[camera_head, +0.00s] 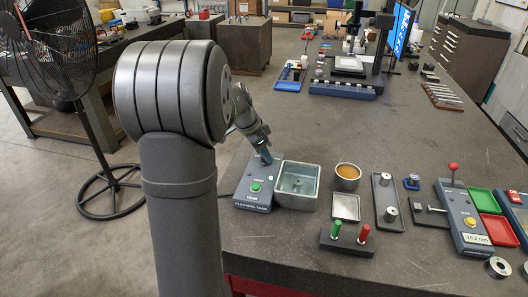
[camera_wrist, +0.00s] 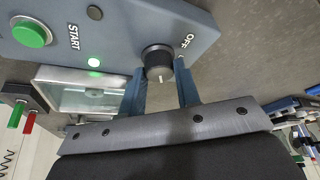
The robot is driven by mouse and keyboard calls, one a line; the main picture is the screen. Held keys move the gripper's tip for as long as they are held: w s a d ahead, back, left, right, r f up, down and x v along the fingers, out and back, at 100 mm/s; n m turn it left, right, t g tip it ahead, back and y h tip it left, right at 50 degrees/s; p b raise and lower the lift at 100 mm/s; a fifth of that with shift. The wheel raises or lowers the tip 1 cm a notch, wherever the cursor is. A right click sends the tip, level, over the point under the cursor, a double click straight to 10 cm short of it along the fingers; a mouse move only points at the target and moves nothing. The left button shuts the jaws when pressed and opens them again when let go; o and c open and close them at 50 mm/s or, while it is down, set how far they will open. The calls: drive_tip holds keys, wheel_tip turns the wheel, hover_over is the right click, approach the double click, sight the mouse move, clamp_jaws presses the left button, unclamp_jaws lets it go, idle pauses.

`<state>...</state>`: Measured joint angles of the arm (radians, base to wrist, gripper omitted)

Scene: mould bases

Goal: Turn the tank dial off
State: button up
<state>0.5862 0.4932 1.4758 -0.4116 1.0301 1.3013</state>
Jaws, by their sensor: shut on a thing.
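The blue-grey control panel labelled CLEANING TANK (camera_head: 252,203) sits on the bench in the head view. The black tank dial (camera_wrist: 157,57) shows in the wrist view, with a white mark on its near side. The word OFF (camera_wrist: 186,40) is printed to its right. My gripper (camera_head: 265,157) is over the panel's far end; in the wrist view its two blue fingers (camera_wrist: 161,75) flank the dial, shut on it. In the head view my gripper hides the dial. A small green light (camera_wrist: 94,62) glows beside the dial.
A green START button (camera_head: 255,187) is on the panel. The open metal tank (camera_head: 297,185) stands just right of it. A cup of orange liquid (camera_head: 347,172), a shallow tray (camera_head: 346,207) and a stand with green and red handles (camera_head: 347,242) are farther right.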

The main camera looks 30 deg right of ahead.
drive_tip(key=n+t, duration=0.1)
drive_tip(key=n, duration=0.2)
drive_tip(key=n+t, duration=0.1)
drive_tip(key=n, duration=0.2)
drive_tip(key=shift+s+t, duration=0.2)
drive_tip(key=shift+t, duration=0.1)
drive_tip(key=n+t+y, duration=0.1)
drive_tip(key=n, duration=0.3)
drive_tip(key=shift+s+d, duration=0.1)
drive_tip(key=n+t+y, duration=0.1)
drive_tip(key=n, duration=0.2)
drive_tip(key=shift+d+n, duration=0.1)
drive_tip(key=shift+n, duration=0.2)
drive_tip(key=n+y, duration=0.1)
drive_tip(key=n, duration=0.1)
drive_tip(key=n+y, duration=0.1)
drive_tip(key=n, duration=0.2)
drive_tip(key=shift+d+n+t, duration=0.15)
drive_tip(key=shift+n+t, duration=0.15)
drive_tip(key=shift+n+y, duration=1)
drive_tip(key=shift+n, duration=1.2)
